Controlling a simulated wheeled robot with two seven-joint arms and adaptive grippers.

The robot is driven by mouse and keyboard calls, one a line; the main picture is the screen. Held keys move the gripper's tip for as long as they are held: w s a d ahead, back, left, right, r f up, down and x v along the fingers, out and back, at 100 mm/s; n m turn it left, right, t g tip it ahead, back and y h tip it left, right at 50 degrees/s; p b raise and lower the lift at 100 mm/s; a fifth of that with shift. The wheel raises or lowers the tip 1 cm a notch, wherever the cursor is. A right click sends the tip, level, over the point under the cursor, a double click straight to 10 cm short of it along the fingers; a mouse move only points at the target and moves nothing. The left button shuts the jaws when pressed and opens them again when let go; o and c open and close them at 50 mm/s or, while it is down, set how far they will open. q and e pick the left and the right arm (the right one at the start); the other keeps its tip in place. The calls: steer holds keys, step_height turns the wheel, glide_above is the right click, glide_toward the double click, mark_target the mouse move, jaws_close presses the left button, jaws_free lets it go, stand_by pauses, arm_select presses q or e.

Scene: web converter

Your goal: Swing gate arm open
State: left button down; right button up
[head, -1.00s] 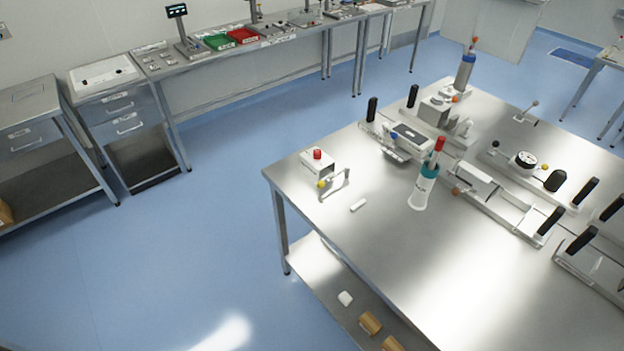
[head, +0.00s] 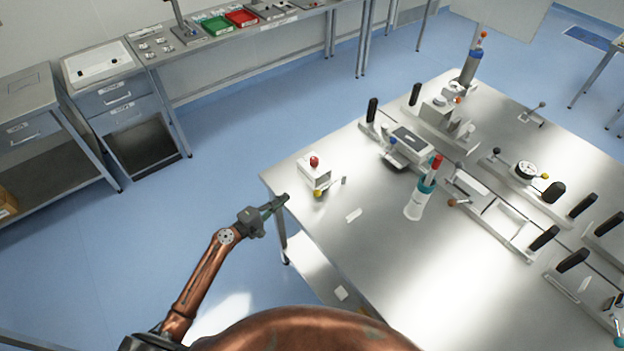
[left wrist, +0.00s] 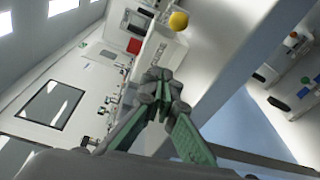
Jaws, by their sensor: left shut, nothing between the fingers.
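The gate arm is a thin metal bar (head: 330,187) on a small white box (head: 315,173) near the table's left corner. The box has a red button (head: 314,161) on top and a yellow knob (head: 317,194) at its front. The yellow knob also shows in the left wrist view (left wrist: 178,21), above the fingers. My left gripper (head: 285,198) is shut and empty at the table's left edge, left of the yellow knob and apart from it. Its closed fingertips show in the left wrist view (left wrist: 157,78). My right gripper is not in view.
A white bottle with a red tip (head: 418,195) stands right of the box on the steel table (head: 370,245). Black-handled fixtures (head: 408,140) stand farther back and right. A small white piece (head: 353,215) lies in front of the box. The front-left tabletop is mostly clear.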

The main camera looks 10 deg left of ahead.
mark_target(310, 181)
arm_select(q)
steer(key=shift+w+d+f+b, duration=0.25)
steer(key=shift+w+f+b, duration=0.25)
steer(key=shift+f, duration=0.3)
steer(key=shift+w+d, duration=0.15)
steer(key=shift+w, duration=0.2)
steer(key=p+x, duration=0.1)
steer(key=x, duration=0.3)
steer(key=shift+w+r, duration=0.1)
steer(key=shift+w, duration=0.05)
steer(key=x, duration=0.5)
steer(key=shift+d, duration=0.1)
steer(key=s+d+p, duration=0.2)
steer(key=shift+s+r, duration=0.3)
steer(key=shift+r, duration=0.1)
steer(key=shift+s+d+p, duration=0.25)
steer(key=shift+p, duration=0.1)
steer(key=shift+f, duration=0.1)
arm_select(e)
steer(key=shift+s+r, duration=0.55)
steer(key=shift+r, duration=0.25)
